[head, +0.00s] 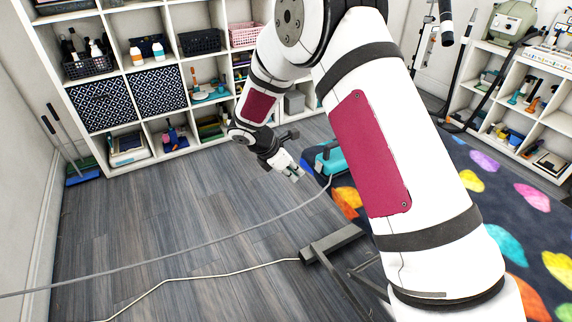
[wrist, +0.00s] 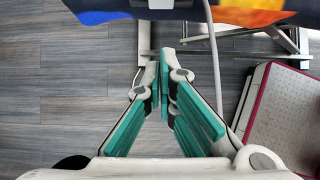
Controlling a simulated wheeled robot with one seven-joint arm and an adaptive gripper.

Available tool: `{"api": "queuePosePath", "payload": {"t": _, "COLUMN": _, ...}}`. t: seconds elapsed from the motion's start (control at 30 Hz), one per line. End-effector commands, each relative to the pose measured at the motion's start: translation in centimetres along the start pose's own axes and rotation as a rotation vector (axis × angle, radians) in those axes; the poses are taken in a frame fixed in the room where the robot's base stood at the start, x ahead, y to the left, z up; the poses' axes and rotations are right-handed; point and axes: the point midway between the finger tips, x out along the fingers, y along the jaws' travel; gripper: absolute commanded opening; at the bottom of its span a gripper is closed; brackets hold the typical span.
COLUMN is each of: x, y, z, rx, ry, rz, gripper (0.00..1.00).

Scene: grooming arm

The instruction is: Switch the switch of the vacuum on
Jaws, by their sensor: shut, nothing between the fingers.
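A beige-green, rounded machine (head: 508,22) with a black hose stands on top of the white shelf at the upper right of the head view. It looks like the vacuum, but its switch cannot be made out. A teal box-like device (head: 330,160) with a grey cord lies near the blue patterned surface; I cannot tell what it is. My gripper (head: 296,174) is in the middle of the head view, just left of the teal device. In the wrist view my gripper (wrist: 165,70) has its teal-padded fingers together with nothing between them. The vacuum does not show there.
A dark blue surface with coloured spots (head: 484,200) lies right of my arm and is partly hidden by it. A metal frame (head: 335,245) and trailing cords are on the floor. A white cube shelf (head: 115,28) lines the back. Wood floor (head: 150,225) at left is mostly free.

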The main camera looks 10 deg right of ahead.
Motion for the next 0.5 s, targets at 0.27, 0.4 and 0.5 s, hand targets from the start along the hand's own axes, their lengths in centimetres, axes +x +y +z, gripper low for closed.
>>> {"api": "queuePosePath", "payload": {"t": 0.27, "x": 3.1, "y": 0.0, "z": 2.1, "rx": 0.002, "ry": 0.001, "rz": -0.001, "gripper": 0.0}}
{"api": "queuePosePath", "payload": {"t": 0.4, "x": 3.6, "y": 0.0, "z": 2.7, "rx": 0.002, "ry": 0.001, "rz": -0.001, "gripper": 0.0}}
{"api": "queuePosePath", "payload": {"t": 0.5, "x": 3.7, "y": 0.0, "z": 2.8, "rx": 0.001, "ry": 0.001, "rz": 0.0, "gripper": 0.0}}
